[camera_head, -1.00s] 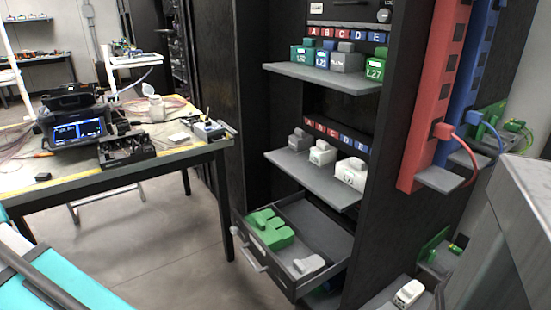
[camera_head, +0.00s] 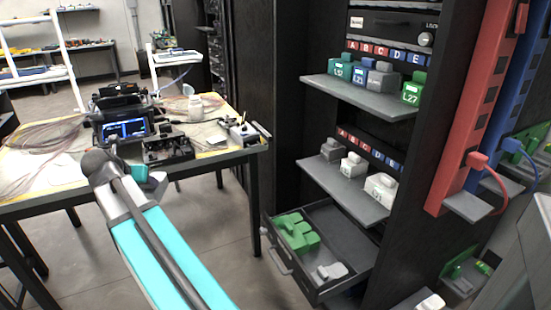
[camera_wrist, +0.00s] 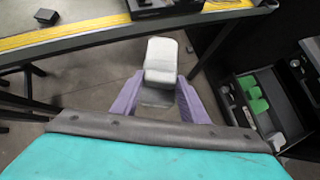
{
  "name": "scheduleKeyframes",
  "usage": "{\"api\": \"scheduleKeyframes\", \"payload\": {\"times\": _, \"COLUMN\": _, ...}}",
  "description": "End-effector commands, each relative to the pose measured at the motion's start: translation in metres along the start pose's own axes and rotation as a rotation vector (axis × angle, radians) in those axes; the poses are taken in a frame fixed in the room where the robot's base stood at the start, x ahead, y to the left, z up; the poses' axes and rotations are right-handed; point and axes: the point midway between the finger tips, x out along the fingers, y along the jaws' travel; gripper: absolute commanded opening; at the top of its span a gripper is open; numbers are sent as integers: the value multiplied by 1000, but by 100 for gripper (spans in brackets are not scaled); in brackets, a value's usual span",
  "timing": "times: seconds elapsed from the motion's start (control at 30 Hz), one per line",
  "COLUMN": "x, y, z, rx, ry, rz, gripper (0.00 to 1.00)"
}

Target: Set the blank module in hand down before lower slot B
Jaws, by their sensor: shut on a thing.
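A light grey-white module (camera_wrist: 161,52) shows at the end of my gripper (camera_wrist: 160,78) in the wrist view. The two purple fingers are shut on its near part. Dark floor lies below it. The lower shelf (camera_head: 348,196) in the rack has a label strip with A to E, and B (camera_head: 353,139) is readable. On this shelf stand a grey module (camera_head: 333,150), a white module (camera_head: 353,165) and a larger white module (camera_head: 381,187). Their exact slots are hard to tell.
The upper shelf (camera_head: 350,97) holds green, blue and grey modules. Below, an open drawer (camera_head: 345,285) sticks out with green and white pieces. A workbench (camera_head: 205,160) with a splicer (camera_head: 122,118) stands left. Bare floor (camera_head: 215,215) lies between bench and rack.

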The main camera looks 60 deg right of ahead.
Motion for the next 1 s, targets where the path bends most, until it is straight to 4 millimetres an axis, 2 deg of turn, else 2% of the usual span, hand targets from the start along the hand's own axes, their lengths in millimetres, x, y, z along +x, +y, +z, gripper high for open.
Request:
{"api": "scheduleKeyframes", "payload": {"times": 0.03, "x": 6, "y": -17, "z": 16, "rx": 36, "ry": 1, "rz": -38, "gripper": 3}}
{"api": "scheduleKeyframes", "payload": {"times": 0.1, "x": 17, "y": -40, "z": 28, "rx": 85, "ry": 1, "rz": -88, "gripper": 3}}
{"api": "scheduleKeyframes", "payload": {"times": 0.4, "x": 56, "y": -144, "z": 71, "rx": 289, "ry": 1, "rz": -292, "gripper": 3}}
{"api": "scheduleKeyframes", "payload": {"times": 0.7, "x": 81, "y": -254, "z": 100, "rx": 484, "ry": 1, "rz": -488, "gripper": 3}}
{"api": "scheduleKeyframes", "payload": {"times": 1.0, "x": 92, "y": -366, "z": 116, "rx": 671, "ry": 2, "rz": -675, "gripper": 3}}
